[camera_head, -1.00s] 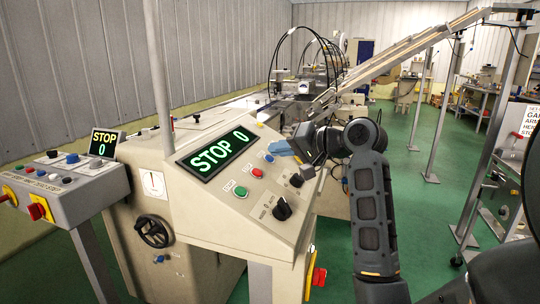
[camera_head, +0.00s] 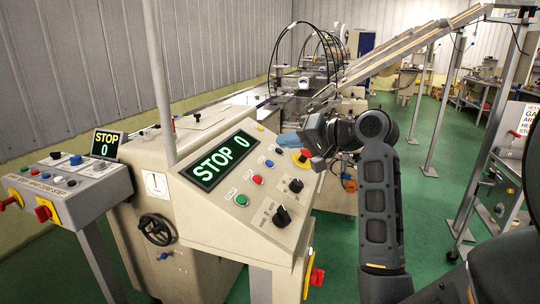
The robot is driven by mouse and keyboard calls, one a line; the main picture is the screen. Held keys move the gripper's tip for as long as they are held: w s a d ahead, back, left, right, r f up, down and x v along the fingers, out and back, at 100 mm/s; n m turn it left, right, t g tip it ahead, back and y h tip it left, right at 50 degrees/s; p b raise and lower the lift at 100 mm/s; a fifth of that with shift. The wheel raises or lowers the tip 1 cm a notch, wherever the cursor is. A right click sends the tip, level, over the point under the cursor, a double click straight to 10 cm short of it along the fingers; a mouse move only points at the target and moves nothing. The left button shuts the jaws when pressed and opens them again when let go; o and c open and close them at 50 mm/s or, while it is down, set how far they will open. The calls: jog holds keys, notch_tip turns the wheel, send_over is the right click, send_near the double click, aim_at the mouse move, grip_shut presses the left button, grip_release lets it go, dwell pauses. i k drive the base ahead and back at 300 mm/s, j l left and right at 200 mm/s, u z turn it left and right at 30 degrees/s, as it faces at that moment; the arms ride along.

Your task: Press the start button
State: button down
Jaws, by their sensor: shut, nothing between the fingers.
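The sloped control panel (camera_head: 222,215) of the beige machine faces me. A green button (camera_head: 241,200), probably the start button, sits below the lit display (camera_head: 219,160), which reads "STOP 0". A red button (camera_head: 257,180) and a blue button (camera_head: 268,163) lie up and to the right of it along the panel. My gripper (camera_head: 288,140), with blue fingers, is shut and empty. It appears over the panel's upper right edge, up and right of the green button and apart from it. Its height above the panel is hard to tell.
Black knobs (camera_head: 281,217) and a red-and-yellow emergency stop (camera_head: 301,158) are on the panel's right side. A second console (camera_head: 75,200) with its own buttons stands at the left. A grey post (camera_head: 160,80) rises behind the display. Green floor (camera_head: 335,255) is open at the right.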

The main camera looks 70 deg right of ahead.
aim_at(241, 199)
jog(key=k+j, duration=0.2)
jog(key=k, duration=0.3)
jog(key=k+j, duration=0.15)
jog(key=k, duration=0.3)
